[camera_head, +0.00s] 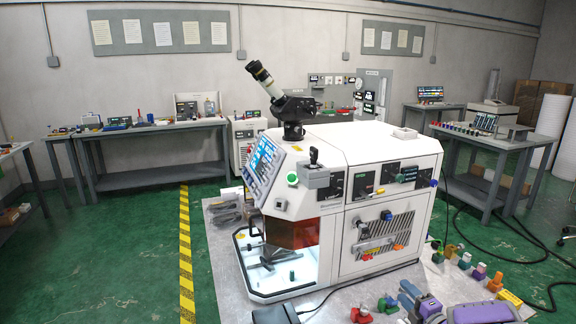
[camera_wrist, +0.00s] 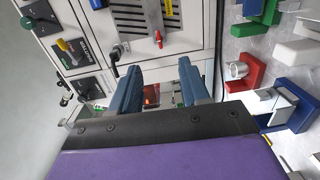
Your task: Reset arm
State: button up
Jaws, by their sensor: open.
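My gripper (camera_head: 408,294) shows at the lower right of the head view, with its blue-grey fingers and a purple arm part behind them. In the wrist view my gripper (camera_wrist: 160,88) has its two blue fingers apart with nothing seen between them. It is in front of the side of the white machine (camera_head: 365,205), low over the grey table (camera_head: 345,297).
A red fixture with a metal cylinder (camera_wrist: 240,72) is right of the fingers. Cables cross the green floor at right.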

jog(key=s+d+r+m+g+h, duration=0.4)
jog(key=d+r+m+h, duration=0.2)
jog(key=r+m+h, duration=0.25)
jog(key=s+a+r+m+g+h, duration=0.2)
jog(key=s+a+m+g, duration=0.15)
jog(key=s+m, duration=0.35)
jog(key=s+a+m+g+y, duration=0.1)
jog(key=s+a+m+g, duration=0.1)
jog(key=s+a, duration=0.6)
jog(key=s+a+m+g+y, duration=0.2)
jog(key=s+a+g, duration=0.3)
jog(key=s, duration=1.1)
jog(key=s+a+m+g+y, duration=0.2)
jog(key=s+a+g, duration=0.2)
jog(key=s+a, duration=0.6)
jog(key=s, duration=0.2)
jog(key=shift+s+a+f, duration=0.2)
jog(key=shift+s+a, duration=0.1)
jog(key=shift+s, duration=0.05)
